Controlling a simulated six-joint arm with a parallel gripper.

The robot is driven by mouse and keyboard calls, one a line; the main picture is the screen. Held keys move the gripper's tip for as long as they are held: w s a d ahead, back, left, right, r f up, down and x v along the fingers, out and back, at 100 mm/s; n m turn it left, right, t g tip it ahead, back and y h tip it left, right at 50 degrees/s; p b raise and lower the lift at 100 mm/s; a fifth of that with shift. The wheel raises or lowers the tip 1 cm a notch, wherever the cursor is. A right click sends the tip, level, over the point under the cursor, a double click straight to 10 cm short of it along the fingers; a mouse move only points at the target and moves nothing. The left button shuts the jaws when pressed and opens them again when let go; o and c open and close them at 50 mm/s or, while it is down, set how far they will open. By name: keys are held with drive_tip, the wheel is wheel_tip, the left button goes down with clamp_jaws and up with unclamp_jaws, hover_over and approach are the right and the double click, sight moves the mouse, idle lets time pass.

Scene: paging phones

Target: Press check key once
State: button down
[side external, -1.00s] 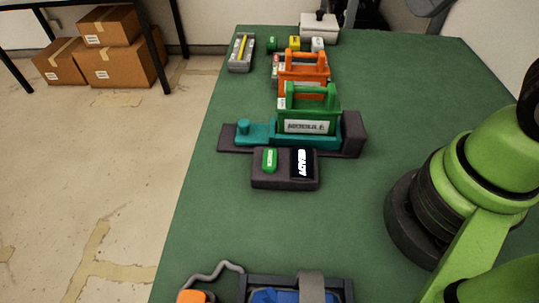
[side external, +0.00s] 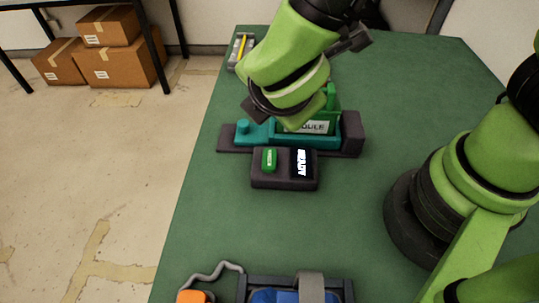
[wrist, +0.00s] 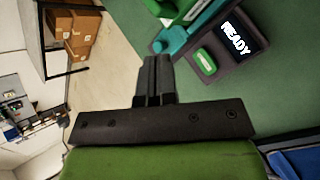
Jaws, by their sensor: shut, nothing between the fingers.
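The green check key (side external: 269,160) sits on the left part of a dark box, beside a black screen (side external: 303,162) that reads READY. Both also show at the upper right of the wrist view, the key (wrist: 205,60) and the screen (wrist: 235,36). My gripper (wrist: 157,62) is shut and empty, its fingers together left of the key in the wrist view and apart from it. In the side external view my wrist hangs over the teal fixture behind the box, and the fingertips are not clear there.
A tray with a yellow item (side external: 240,47) lies at the far left. A blue item in a dark frame (side external: 275,296) and an orange part (side external: 195,297) lie at the front. The mat between is clear.

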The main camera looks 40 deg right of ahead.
sight(273, 160)
drive_tip(key=shift+a+f+n, duration=0.4)
drive_tip(key=shift+n, duration=0.1)
drive_tip(key=shift+f, duration=4.4)
drive_tip(key=shift+f, duration=0.4)
drive_tip(key=shift+f, duration=0.45)
drive_tip(key=shift+r, duration=0.9)
